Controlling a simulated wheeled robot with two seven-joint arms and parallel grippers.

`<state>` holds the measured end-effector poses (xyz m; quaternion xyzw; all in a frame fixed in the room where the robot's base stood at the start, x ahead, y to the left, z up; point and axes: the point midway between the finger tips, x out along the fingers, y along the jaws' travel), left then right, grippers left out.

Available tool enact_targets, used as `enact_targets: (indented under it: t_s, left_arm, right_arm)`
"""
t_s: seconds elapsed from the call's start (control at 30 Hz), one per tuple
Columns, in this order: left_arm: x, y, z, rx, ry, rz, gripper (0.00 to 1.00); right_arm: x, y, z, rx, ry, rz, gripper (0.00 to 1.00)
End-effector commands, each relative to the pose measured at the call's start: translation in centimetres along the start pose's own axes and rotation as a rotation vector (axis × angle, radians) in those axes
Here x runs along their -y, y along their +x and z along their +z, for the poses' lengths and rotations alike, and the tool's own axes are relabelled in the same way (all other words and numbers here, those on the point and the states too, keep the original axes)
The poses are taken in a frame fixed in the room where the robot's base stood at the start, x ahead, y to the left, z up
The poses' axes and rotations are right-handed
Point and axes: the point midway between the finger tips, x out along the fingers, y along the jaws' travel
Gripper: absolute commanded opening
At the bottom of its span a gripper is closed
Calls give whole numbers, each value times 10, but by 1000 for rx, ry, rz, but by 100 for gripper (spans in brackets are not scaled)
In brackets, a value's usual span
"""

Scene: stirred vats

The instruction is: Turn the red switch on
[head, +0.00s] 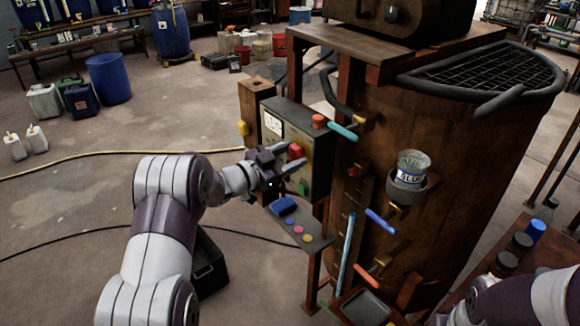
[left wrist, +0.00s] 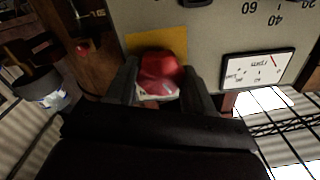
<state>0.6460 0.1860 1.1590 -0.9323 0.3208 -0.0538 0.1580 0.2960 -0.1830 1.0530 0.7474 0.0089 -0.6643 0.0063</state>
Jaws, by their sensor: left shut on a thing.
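The red switch (head: 296,151) is on the front of a grey control box (head: 318,163) fixed beside the brown vat. My left gripper (head: 283,170) is at the box front, its fingers around the switch. In the left wrist view, the red switch (left wrist: 160,73) sits between the two fingers (left wrist: 160,90), with a yellow plate (left wrist: 150,44) behind it. The gripper is shut on the switch. The fingers hide part of its lower body. My right arm shows at the bottom right of the head view, but its gripper is out of sight.
The vat (head: 450,140) carries a teal handle (head: 343,132), a blue handle (head: 380,221) and an orange handle (head: 366,273). A shelf (head: 296,229) with coloured buttons is below the box. A gauge (left wrist: 258,68) marked rpm is near the switch. Floor to the left is mostly clear.

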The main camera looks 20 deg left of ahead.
Motion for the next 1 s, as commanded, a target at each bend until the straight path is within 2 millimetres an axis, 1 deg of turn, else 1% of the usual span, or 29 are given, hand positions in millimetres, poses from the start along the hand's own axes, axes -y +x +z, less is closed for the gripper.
enact_targets:
  t_s: [0.03,0.1,0.7,1.0]
  left_arm:
    - [-2,0,7,-4,43,-2,22]
    - [-2,0,7,-4,111,-2,22]
    - [-3,0,7,-2,682,-1,22]
    - [-3,0,7,-1,949,-1,22]
  right_arm:
    - [0,16,2,0,0,0,45]
    - [0,26,3,0,0,0,45]
    - [0,116,14,0,0,0,45]
    - [0,154,18,0,0,0,45]
